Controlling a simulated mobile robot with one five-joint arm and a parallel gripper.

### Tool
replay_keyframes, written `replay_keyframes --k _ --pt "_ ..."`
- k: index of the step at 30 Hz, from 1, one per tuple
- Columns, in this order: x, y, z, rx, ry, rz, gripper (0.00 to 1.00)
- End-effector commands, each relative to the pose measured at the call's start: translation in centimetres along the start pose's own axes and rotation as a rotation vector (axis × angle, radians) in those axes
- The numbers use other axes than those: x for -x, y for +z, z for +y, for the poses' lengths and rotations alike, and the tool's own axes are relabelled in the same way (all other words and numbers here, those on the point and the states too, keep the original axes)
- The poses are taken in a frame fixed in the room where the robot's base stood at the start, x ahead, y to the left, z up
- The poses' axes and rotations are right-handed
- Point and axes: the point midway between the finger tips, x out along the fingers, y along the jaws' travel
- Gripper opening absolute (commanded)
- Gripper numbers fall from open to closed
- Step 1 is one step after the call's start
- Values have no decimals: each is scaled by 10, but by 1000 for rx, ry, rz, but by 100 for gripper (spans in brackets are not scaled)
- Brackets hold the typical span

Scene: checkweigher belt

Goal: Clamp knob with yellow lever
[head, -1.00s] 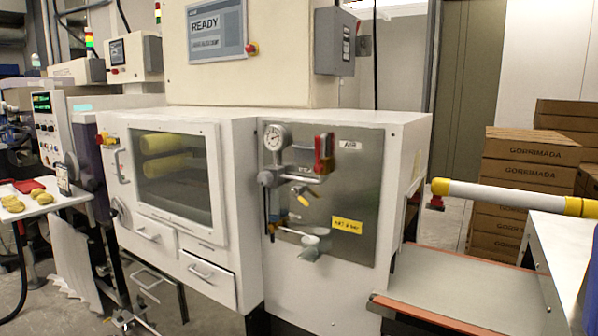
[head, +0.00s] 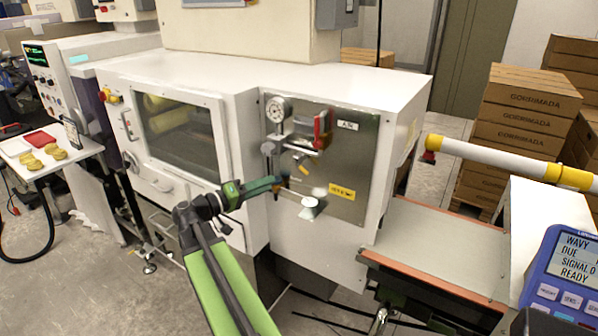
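My gripper (head: 284,184) is at the end of my green arm, in front of the panel. In the picture it lies below and left of the yellow lever, with a visible gap between them. Its tips are small and dark, so I cannot tell their opening. It covers the lower part of the regulator under the gauge.
A metal air panel (head: 345,155) carries a yellow label (head: 342,191) and a small white cup (head: 312,203) at right of my gripper. A conveyor belt (head: 440,240) and a yellow-white pipe (head: 500,161) lie to the right. Boxes stand behind.

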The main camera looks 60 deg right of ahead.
Motion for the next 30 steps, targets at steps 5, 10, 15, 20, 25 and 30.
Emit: replay_keyframes --k 5,10,15,20,25,30 --pt "-48 1 0 1 2 -4 34" --pt "-90 0 0 1 1 -3 34" --pt "-119 0 0 1 0 -3 34" --pt "-132 0 0 1 0 -2 34" --pt "-133 1 0 1 -1 -2 34" --pt "-133 1 0 1 -1 -2 25"
